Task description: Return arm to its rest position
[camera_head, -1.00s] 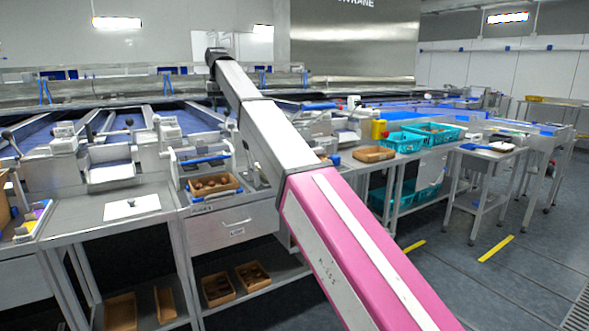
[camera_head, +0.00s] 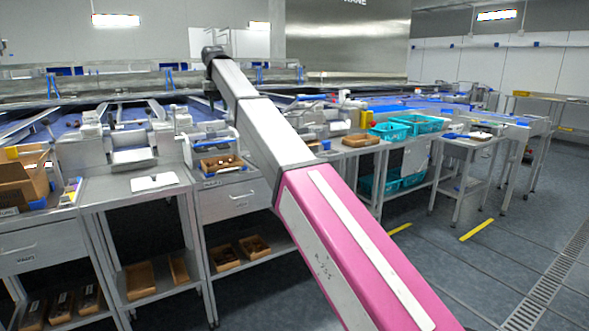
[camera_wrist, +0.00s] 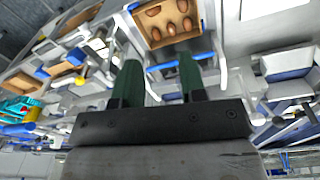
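My arm reaches from the lower right of the head view up to its dark far end (camera_head: 213,53); the fingers cannot be made out there. In the wrist view my gripper (camera_wrist: 160,64) shows two dark green fingers set well apart, with nothing between them. A wooden box (camera_wrist: 147,36) holding several brown dates lies beyond the fingertips in the wrist view, apart from them. A wooden box of dates on the bench also shows in the head view (camera_head: 221,171), left of my arm.
A steel bench with a drawer (camera_head: 232,200) stands ahead, with wooden boxes on its lower shelf. Teal crates (camera_head: 389,133) stand to the right of my arm. A small steel table (camera_head: 466,146) stands farther right. The floor (camera_head: 480,265) at the lower right is clear.

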